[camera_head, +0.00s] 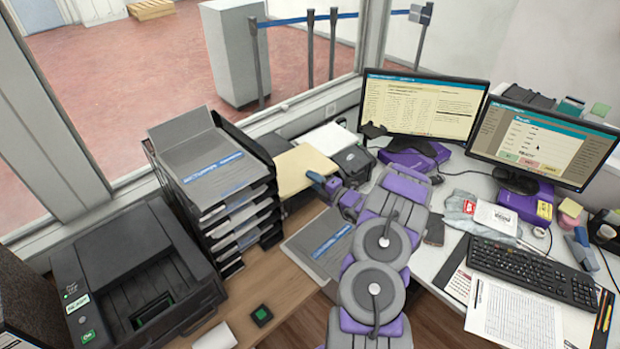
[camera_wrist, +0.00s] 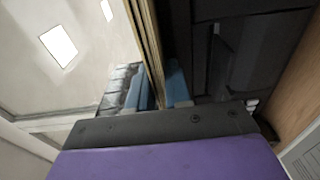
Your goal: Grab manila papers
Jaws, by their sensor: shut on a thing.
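The manila papers (camera_head: 304,169) are a pale yellow stack, lying roughly flat between the grey paper tray tower and a dark printer at the back of the desk. My gripper (camera_head: 324,182) is at their right front edge, reached by my purple and grey arm. In the wrist view the papers (camera_wrist: 147,45) show edge-on as a thin tan stack running between the two blue fingers of my gripper (camera_wrist: 162,88). The fingers are shut on the stack. Part of the papers' near right edge is hidden by the gripper.
The tray tower (camera_head: 235,205) with grey envelopes stands just left of the papers. A dark printer (camera_head: 352,162) with white paper on it is to the right. A large black printer (camera_head: 140,275) is at front left.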

